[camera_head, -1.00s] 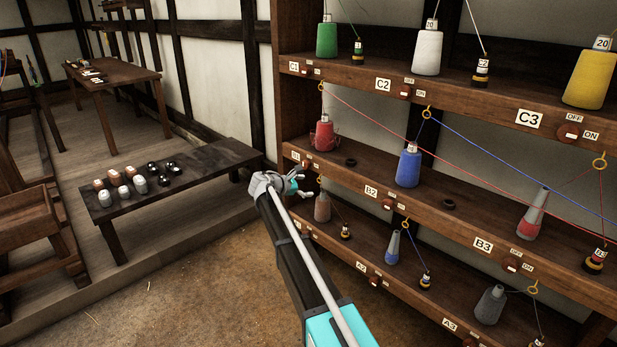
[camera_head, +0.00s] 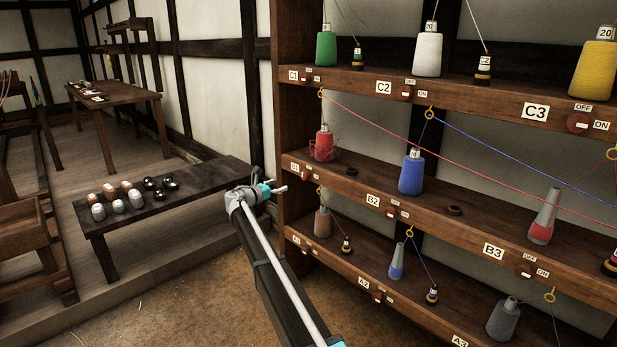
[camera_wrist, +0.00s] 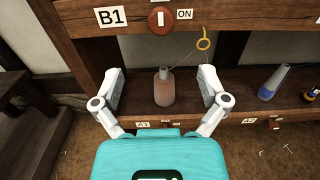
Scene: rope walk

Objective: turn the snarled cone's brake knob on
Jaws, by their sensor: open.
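The snarled cone is the red cone (camera_head: 323,144) with loose loops of thread around its base, on the middle shelf at B1. Its brake knob is the round red knob (camera_wrist: 162,19) beside the B1 label (camera_wrist: 111,17). The knob's white bar stands upright, with the ON label (camera_wrist: 184,14) to its right. In the head view this knob (camera_head: 305,177) is small on the shelf edge. My gripper (camera_wrist: 162,78) is open and empty, its fingers apart below the knob and not touching it.
A brownish cone (camera_wrist: 164,90) stands on the lower shelf, seen between my fingers. A yellow thread ring (camera_wrist: 204,40) hangs right of the knob. The shelf post (camera_head: 292,110) is close to my gripper. A low dark bench (camera_head: 190,190) with small items stands left.

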